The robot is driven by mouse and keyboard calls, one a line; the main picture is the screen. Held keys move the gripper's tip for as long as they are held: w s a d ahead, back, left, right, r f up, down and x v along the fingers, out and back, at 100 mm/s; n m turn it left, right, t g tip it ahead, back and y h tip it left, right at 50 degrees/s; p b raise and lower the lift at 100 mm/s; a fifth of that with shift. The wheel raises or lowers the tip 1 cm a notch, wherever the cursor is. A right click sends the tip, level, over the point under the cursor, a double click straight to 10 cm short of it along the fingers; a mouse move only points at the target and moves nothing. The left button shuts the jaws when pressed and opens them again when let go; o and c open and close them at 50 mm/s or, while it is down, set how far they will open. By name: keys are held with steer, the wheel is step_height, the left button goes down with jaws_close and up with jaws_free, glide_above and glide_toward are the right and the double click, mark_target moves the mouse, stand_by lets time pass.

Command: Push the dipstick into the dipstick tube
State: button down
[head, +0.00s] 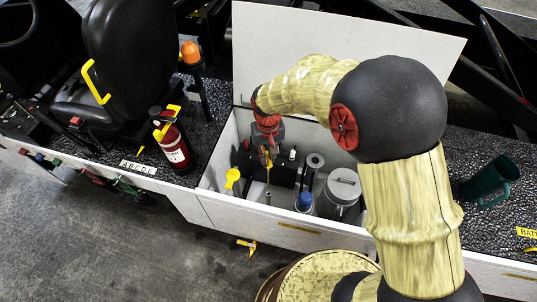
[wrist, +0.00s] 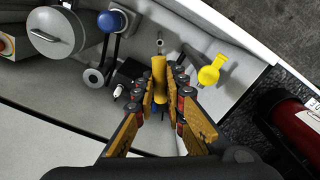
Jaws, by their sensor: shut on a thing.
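My gripper (wrist: 160,95) is shut on the yellow handle of the dipstick (wrist: 159,70). In the head view my gripper (head: 267,150) points down into the open compartment, and the dipstick (head: 268,166) hangs roughly upright below it. The dipstick tube (wrist: 160,43) shows its round open end just beyond the handle in the wrist view. In the head view the tube (head: 268,198) stands below the dipstick's lower end. The tip is thin and small, so I cannot tell whether it is apart from the tube mouth or at it.
A yellow cap (head: 232,177) stands at the compartment's left. The compartment's white walls (head: 290,232) and raised lid (head: 340,40) enclose the space.

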steer(key=shift+r, duration=0.1)
steer(key=shift+f+b, duration=1.45)
steer(key=shift+f, duration=1.6)
steer(key=shift+f+b, duration=3.65)
steer(key=shift+f, duration=3.4)
